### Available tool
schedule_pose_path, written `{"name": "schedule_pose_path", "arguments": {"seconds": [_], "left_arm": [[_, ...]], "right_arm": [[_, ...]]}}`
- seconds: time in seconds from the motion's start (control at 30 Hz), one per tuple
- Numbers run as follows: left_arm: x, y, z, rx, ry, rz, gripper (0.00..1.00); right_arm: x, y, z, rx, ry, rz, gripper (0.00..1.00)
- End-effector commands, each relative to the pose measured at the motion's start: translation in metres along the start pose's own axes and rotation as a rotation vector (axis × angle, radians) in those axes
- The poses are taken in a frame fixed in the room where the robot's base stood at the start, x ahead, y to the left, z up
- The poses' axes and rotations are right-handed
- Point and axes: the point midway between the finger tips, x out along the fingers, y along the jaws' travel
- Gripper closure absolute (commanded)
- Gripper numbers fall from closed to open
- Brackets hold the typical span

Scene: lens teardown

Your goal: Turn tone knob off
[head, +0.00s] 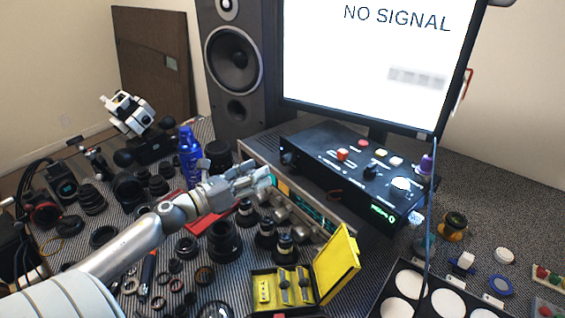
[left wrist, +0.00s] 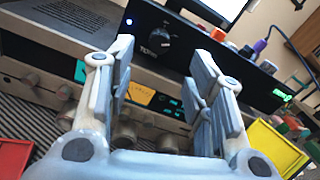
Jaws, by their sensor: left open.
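The tone knob (left wrist: 160,38) is a black round knob on the front face of a black control box (left wrist: 185,60), beside a label that seems to read "TONE". In the head view, the box (head: 345,170) lies on top of a grey instrument, and a dark knob (head: 288,157) shows at its left end. My left gripper (head: 264,173) is just in front of that end, apart from the knob. In the left wrist view, the fingers of my left gripper (left wrist: 162,52) are spread and empty, with the knob framed beyond them. My right gripper is not in view.
The grey instrument (left wrist: 55,85) with knobs stands below the box. A monitor (head: 375,60) and a speaker (head: 235,60) stand behind. An open yellow case (head: 338,262) and several lens parts crowd the table in front. A red tray (left wrist: 14,155) is near the gripper.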

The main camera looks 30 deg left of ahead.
Motion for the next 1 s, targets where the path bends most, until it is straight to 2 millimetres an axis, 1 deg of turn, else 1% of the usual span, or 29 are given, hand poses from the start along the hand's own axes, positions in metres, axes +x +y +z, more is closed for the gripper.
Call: {"name": "schedule_pose_path", "arguments": {"seconds": [0.03, 0.2, 0.6, 0.8, 1.0], "left_arm": [[0.007, 0.000, 0.003, 0.003, -0.002, 0.000, 0.52], [0.030, 0.000, 0.003, 0.003, -0.002, 0.000, 0.52], [0.077, 0.000, 0.002, 0.000, -0.002, 0.002, 0.52], [0.090, 0.000, 0.001, 0.000, -0.001, 0.002, 0.52], [0.093, 0.000, 0.000, 0.001, 0.002, 0.002, 0.52]], "right_arm": [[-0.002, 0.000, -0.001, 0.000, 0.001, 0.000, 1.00], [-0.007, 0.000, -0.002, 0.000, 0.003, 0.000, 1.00], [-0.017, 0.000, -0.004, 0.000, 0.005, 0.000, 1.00], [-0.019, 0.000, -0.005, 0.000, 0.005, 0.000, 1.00], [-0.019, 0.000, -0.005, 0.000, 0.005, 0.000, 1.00]]}}
